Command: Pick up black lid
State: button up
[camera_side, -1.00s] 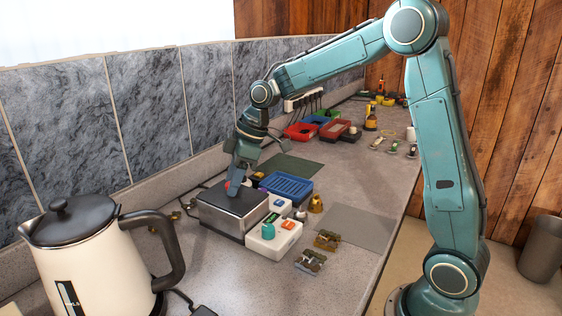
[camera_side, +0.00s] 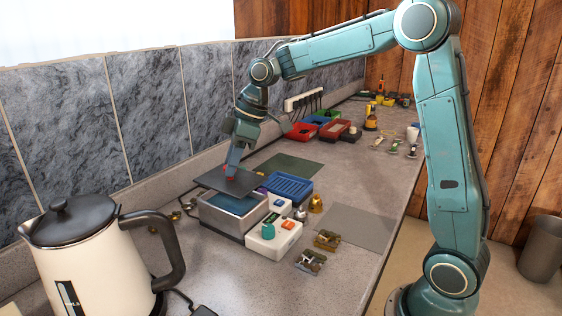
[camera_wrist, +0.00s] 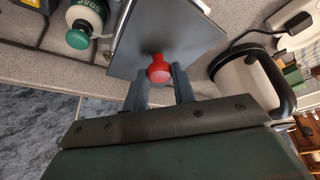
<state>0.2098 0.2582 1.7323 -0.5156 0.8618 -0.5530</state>
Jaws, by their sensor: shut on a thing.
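The black lid (camera_side: 229,182) is a flat dark plate with a red knob (camera_wrist: 159,69). In the side view it is held tilted a little above a silver metal box (camera_side: 234,220), whose open top shows a blue inside. My gripper (camera_side: 231,171) is over the lid and shut on its red knob. In the wrist view the lid (camera_wrist: 165,32) fills the upper middle, and my gripper's two fingers (camera_wrist: 160,80) are at the knob. The box is not clearly seen in the wrist view.
A white block with small items (camera_side: 272,240) touches the box's front right side. A blue tray (camera_side: 289,188) lies behind it. A cream kettle (camera_side: 95,262) stands at the front left. A grey mat (camera_side: 347,228) lies bare on the right.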

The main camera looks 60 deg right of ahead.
notch_tip(320, 180, up, 15)
jog(key=shift+r, duration=0.15)
dwell(0.5)
jog(key=shift+r, duration=0.1)
